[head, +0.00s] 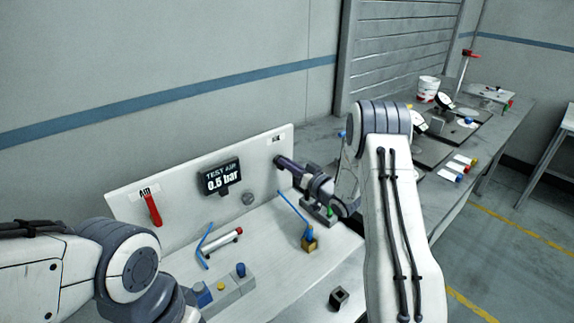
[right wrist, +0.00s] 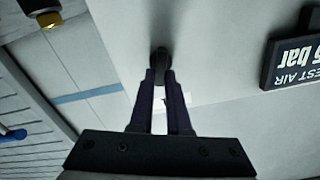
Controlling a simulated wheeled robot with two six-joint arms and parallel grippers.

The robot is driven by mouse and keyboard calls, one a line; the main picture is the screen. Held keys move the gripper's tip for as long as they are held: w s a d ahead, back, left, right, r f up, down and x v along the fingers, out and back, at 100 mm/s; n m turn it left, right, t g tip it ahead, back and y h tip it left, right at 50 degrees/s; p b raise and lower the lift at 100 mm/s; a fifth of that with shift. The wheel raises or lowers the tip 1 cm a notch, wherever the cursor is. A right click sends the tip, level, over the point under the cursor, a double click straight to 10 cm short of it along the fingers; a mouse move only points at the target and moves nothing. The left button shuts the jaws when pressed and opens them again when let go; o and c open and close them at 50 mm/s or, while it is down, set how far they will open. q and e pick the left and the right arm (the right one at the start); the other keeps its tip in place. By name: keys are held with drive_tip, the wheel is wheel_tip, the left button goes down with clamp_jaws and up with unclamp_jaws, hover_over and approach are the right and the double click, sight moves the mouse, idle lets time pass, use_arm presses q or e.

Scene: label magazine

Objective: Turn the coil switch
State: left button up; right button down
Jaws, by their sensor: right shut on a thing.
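The coil switch shows as a small dark knob (right wrist: 160,57) on the white upright panel (head: 252,155), in the right wrist view. My right gripper (right wrist: 160,72) is shut on this knob, with its two dark fingers pointing at the panel. In the head view my right gripper (head: 279,161) reaches the right part of the panel from the right, just below a small white label (head: 277,138). The fingers hide most of the knob there, so its turn angle cannot be read. My left arm enters at the lower left; its gripper is out of view.
A display (head: 222,178) reading "TEST AIR 0.5 bar" is mounted left of the switch. A red handle (head: 152,209) sits at the panel's left. A red-ended cylinder (head: 224,241), a brass block with a blue top (head: 309,243) and a dark block (head: 339,298) are on the bench.

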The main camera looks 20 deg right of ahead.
drive_tip(key=m, duration=0.4)
drive_tip(key=shift+d+f+m, duration=0.15)
drive_tip(key=shift+d+m, duration=0.1)
drive_tip(key=shift+m, duration=0.15)
idle(0.4)
drive_tip(key=c, duration=0.9)
unclamp_jaws()
drive_tip(key=b+v, duration=0.2)
drive_tip(key=v, duration=0.8)
drive_tip(key=shift+s, duration=0.2)
